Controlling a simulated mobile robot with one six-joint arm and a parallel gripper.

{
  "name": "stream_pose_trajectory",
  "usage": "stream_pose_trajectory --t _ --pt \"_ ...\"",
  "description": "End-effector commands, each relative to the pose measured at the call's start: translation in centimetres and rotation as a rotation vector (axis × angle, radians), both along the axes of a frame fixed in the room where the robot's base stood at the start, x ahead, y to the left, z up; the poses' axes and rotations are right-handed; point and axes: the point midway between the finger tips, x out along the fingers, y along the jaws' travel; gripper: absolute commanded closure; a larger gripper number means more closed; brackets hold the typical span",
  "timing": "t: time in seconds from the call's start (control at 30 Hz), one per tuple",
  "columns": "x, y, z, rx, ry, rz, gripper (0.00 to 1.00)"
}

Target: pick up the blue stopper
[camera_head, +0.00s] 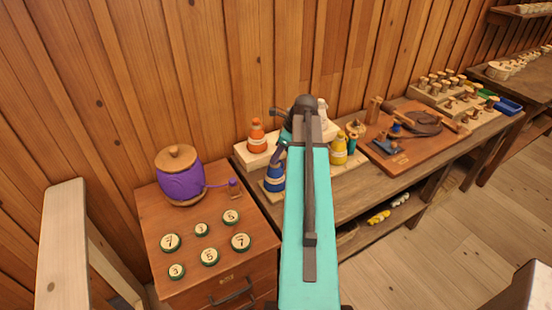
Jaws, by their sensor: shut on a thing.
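The blue stopper (274,179) stands at the front left of a pale stepped wooden stand, below and left of my arm. My gripper (279,157) reaches down to its top and is shut on it. The fingertips are small and dark here, and my teal arm hides part of the area to the right. I cannot tell whether the stopper is clear of the stand.
An orange stopper (256,135) stands behind and a yellow one (338,148) to the right. A purple pot (180,178) and several numbered discs sit on the left cabinet (153,210). A tool board (415,152) lies further right.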

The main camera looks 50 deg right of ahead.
Motion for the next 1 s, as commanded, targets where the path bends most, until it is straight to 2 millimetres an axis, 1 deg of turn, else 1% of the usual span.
stream_pose_trajectory --t 0.17,0.37,0.7,0.77,1.0 --pt "0.0 0.0 0.2 0.0 0.0 0.0 0.97" --pt "0.1 0.0 0.9 -0.002 -0.002 0.0 0.97" --pt "0.1 -0.1 3.6 -0.002 -0.002 0.0 0.97" --pt "-1.1 -0.7 3.4 -0.001 0.0 -0.003 0.97" --pt "-5.0 -2.8 3.8 0.0 -0.001 -0.004 0.97"
